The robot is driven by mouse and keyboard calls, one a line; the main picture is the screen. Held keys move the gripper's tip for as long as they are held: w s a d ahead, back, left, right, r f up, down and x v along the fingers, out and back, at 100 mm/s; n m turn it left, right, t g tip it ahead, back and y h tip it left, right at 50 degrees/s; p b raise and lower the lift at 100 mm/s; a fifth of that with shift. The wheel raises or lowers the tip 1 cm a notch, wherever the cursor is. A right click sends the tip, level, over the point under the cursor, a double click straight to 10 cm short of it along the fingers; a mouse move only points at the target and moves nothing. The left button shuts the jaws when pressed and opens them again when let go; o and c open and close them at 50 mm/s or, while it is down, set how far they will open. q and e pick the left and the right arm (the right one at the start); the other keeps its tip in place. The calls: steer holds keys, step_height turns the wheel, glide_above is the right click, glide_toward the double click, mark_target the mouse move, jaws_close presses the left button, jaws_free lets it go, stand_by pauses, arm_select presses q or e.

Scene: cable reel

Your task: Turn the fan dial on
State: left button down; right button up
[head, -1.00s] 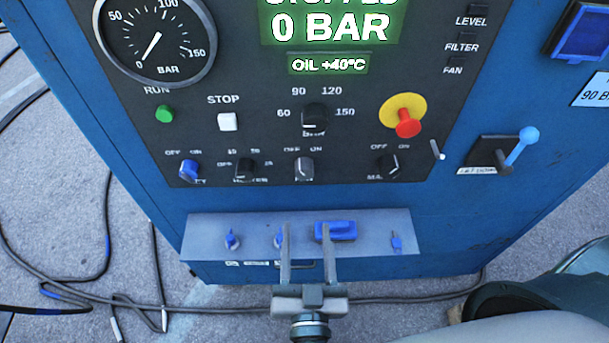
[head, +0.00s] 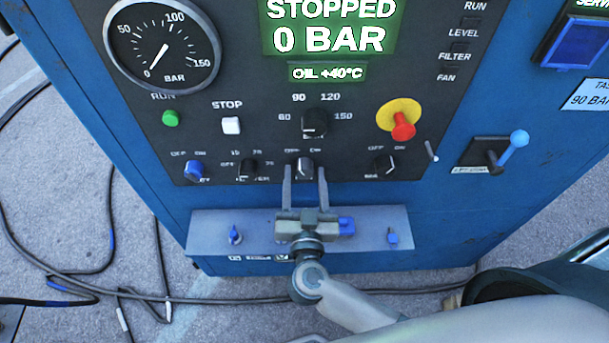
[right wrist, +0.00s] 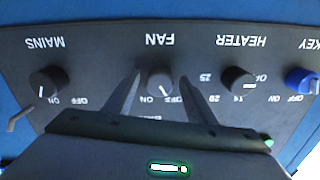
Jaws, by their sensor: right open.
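The fan dial (head: 305,168) is a dark round knob in the lower row of the black panel, with OFF and ON marks above it. In the right wrist view, which is upside down, the fan dial (right wrist: 160,83) sits under the FAN label, its white pointer line toward the OFF mark. My right gripper (head: 304,174) is open, with one finger on each side of the dial. The wrist view shows the same two fingers (right wrist: 160,76), with gaps between them and the knob. How far the tips are from the panel is unclear. My left gripper is not in view.
The heater dial (head: 246,169) and mains dial (head: 386,167) flank the fan dial. A red stop button (head: 403,126) stands out above right. A grey shelf (head: 260,220) with blue parts juts out below the panel. A blue-tipped lever (head: 519,138) is at right.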

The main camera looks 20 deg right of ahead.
steer(key=c, duration=1.1)
steer(key=shift+o, duration=0.3)
steer(key=shift+m+p, duration=0.3)
steer(key=shift+r+m+p, duration=0.1)
steer(key=shift+m+p, duration=0.45)
steer(key=shift+m, duration=0.25)
steer(key=m+p, duration=0.1)
steer(key=m, duration=0.1)
steer(key=shift+m, duration=0.3)
steer(key=m, duration=0.3)
steer(key=shift+a+m+p, duration=0.1)
steer(key=shift+m+p, duration=0.2)
steer(key=shift+p, duration=0.1)
steer(key=shift+m, duration=1.7)
